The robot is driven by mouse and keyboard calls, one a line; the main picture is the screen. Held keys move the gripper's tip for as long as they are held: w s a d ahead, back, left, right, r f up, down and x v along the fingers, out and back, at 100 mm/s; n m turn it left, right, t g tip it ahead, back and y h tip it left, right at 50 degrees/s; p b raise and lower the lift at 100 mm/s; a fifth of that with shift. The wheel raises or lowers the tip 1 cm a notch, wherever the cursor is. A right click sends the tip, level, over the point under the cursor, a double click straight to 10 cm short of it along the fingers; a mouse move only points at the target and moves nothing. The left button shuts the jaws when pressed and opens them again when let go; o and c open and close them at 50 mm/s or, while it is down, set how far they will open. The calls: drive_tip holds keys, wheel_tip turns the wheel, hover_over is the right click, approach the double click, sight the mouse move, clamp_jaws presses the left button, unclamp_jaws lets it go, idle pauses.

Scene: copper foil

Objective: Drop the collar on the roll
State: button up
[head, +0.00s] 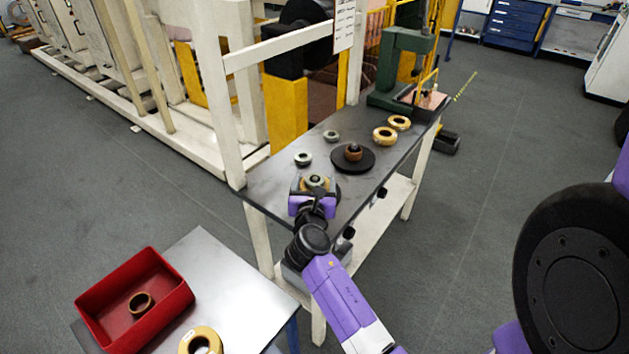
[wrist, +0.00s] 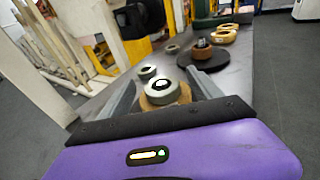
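A grey collar (wrist: 162,91) with a light centre sits on top of a tan-brown roll (wrist: 176,102), between the two fingers of my gripper (wrist: 160,78) in the wrist view. The fingers are spread, with a gap on both sides of the collar. In the head view my gripper (head: 315,184) is low over the near end of the dark table, with the collar (head: 315,179) between its fingers. The roll's lower part is hidden by my gripper. Another brown roll (head: 353,152) stands on a black disc (head: 341,164) farther along the table.
Two loose grey rings (head: 303,159) (head: 332,136) lie on the dark table (head: 272,190). Two gold rings (head: 385,136) (head: 399,122) lie behind the disc, before a green press (head: 405,60). A red bin (head: 105,285) holding a brown ring is on the nearer table, beside another gold ring (head: 201,340).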

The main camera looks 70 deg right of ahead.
drive_tip(key=shift+r, duration=0.15)
drive_tip(key=shift+r, duration=0.2)
drive_tip(key=v, duration=1.2)
drive_tip(key=s+a+f+m+t+y, duration=0.2)
drive_tip(key=a+m+y, duration=0.1)
drive_tip(key=a, duration=0.5)
drive_tip(key=s+a+f+m+t+y, duration=0.1)
drive_tip(key=a+f+m+t+y, duration=0.15)
drive_tip(key=a, duration=0.55)
drive_tip(key=s+a+f+m+t+y, duration=0.2)
drive_tip(key=a+f+m+y, duration=0.15)
drive_tip(key=a, duration=0.35)
drive_tip(key=s+a+r+m+t+y, duration=0.1)
drive_tip(key=s+a+r+m+y, duration=0.2)
drive_tip(key=s+r+m, duration=0.2)
drive_tip(key=s+a+r+m+t+y, duration=0.1)
drive_tip(key=s+a+r+m+y, duration=0.2)
drive_tip(key=s+r+m, duration=0.2)
drive_tip(key=s+m, duration=0.3)
drive_tip(key=shift+t+b, duration=0.35)
